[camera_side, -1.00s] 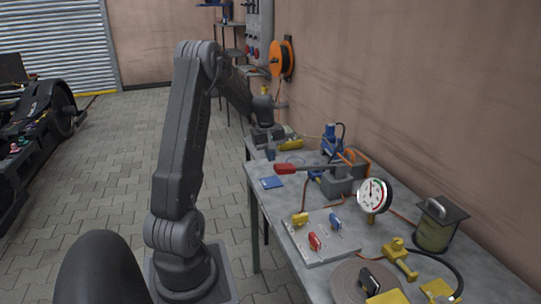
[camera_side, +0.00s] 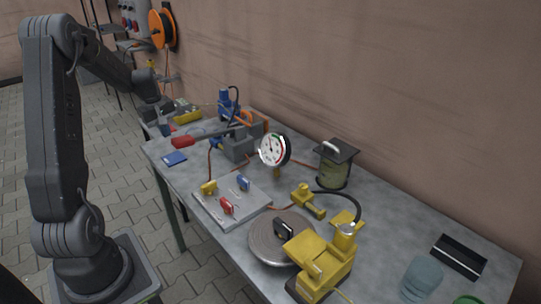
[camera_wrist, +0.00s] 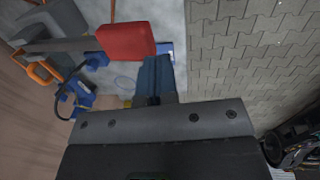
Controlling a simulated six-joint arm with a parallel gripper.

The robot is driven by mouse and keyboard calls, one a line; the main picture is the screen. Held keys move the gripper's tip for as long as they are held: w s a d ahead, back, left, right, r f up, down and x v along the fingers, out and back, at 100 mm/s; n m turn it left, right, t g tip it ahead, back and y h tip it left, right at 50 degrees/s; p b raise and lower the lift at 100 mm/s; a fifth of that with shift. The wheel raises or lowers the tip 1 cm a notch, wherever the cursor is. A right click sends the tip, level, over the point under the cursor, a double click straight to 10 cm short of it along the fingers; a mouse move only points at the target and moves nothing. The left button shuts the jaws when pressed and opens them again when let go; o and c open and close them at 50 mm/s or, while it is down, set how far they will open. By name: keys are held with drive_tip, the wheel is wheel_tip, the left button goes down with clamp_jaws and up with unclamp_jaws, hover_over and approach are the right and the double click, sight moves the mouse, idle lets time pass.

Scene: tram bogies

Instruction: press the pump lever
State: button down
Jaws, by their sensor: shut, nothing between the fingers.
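The pump lever is a dark bar with a red handle (camera_side: 183,142), running from a grey pump block (camera_side: 240,146) at the back of the bench. Its red handle (camera_wrist: 126,41) also shows large at the top of the wrist view. My gripper (camera_side: 165,130) is above the bench's far end, beside the handle and a little behind it.
A white-faced gauge (camera_side: 272,150) stands in front of the pump. A valve panel (camera_side: 232,202) with red, blue and yellow handles lies nearer, beside a round disc (camera_side: 270,240). A blue pad (camera_side: 174,158) lies near the handle. Blue fittings (camera_side: 228,103) stand behind.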

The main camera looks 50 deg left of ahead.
wheel_tip(320, 180, up, 10)
drive_tip(key=g, duration=0.3)
hover_over(182, 139)
drive_tip(key=w, duration=0.2)
drive_tip(key=shift+w+r, duration=0.15)
drive_tip(key=shift+r, duration=0.45)
drive_tip(key=shift+f, duration=0.1)
drive_tip(key=f, duration=0.4)
drive_tip(key=s+f, duration=0.1)
drive_tip(key=f, duration=0.4)
drive_tip(key=s+f, duration=0.1)
drive_tip(key=f, duration=0.3)
drive_tip(key=shift+f, duration=0.4)
